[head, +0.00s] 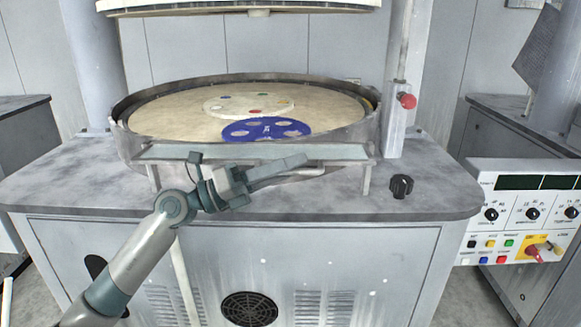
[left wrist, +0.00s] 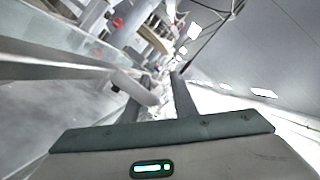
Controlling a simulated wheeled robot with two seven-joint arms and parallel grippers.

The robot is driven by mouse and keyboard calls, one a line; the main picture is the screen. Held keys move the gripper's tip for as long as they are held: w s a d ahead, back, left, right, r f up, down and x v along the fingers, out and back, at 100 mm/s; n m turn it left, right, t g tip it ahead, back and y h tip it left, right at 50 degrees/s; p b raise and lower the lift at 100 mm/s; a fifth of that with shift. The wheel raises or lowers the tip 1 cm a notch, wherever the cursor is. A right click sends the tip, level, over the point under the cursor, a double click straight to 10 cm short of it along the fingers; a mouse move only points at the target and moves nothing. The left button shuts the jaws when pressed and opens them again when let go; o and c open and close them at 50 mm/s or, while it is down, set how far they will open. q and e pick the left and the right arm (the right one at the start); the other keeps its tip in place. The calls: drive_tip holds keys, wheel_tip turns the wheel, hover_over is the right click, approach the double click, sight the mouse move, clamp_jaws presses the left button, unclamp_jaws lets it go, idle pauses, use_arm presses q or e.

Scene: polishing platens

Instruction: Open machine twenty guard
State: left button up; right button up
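The machine's round tub (head: 125,125) stands on a grey cabinet, with a cream platen (head: 165,118) inside it. A low pale-green panel in a metal frame, which looks like the guard (head: 345,152), runs across the front of the tub. My left gripper (head: 306,161) is just in front of this panel, its fingers pointing right along it. In the left wrist view a dark finger (left wrist: 184,98) shows beyond the gripper body; the finger gap is unclear. My right gripper is not in view.
A blue perforated disc (head: 266,130) and a pale disc (head: 225,107) lie on the platen. A round upper plate (head: 240,8) hangs above. A red knob (head: 407,101) is on the right post. A black knob (head: 401,186) stands on the worktop. A control panel (head: 525,225) is at right.

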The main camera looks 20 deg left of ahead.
use_arm(q)
drive_tip(key=shift+a, duration=0.1)
idle(0.3)
